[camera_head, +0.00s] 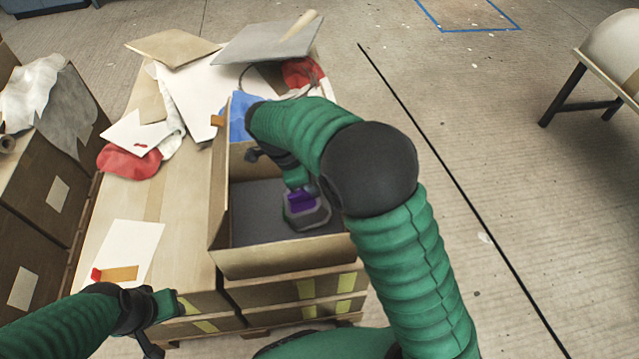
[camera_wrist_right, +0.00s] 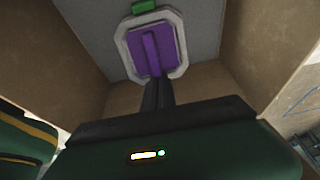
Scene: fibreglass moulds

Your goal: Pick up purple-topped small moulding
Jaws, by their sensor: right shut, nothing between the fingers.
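The purple-topped small moulding (camera_head: 308,212) sits on the grey floor of an open cardboard box (camera_head: 285,262). It has a grey rim, and its purple top with a raised rib shows in the right wrist view (camera_wrist_right: 168,50), with a green piece at its far edge. My right gripper (camera_head: 296,186) reaches down into the box and partly covers the moulding. In the right wrist view its fingers (camera_wrist_right: 156,88) are shut and empty, close to the moulding's near edge; contact is unclear. My left gripper (camera_head: 152,325) is low at the left, away from the box; its finger gap is unclear.
The box walls stand close around my right gripper. Behind it lie grey and tan panels (camera_head: 268,40), white sheets and red and blue cloths on the cardboard surface (camera_head: 185,200). Another carton (camera_head: 45,200) stands at the left. Floor at the right is mostly clear.

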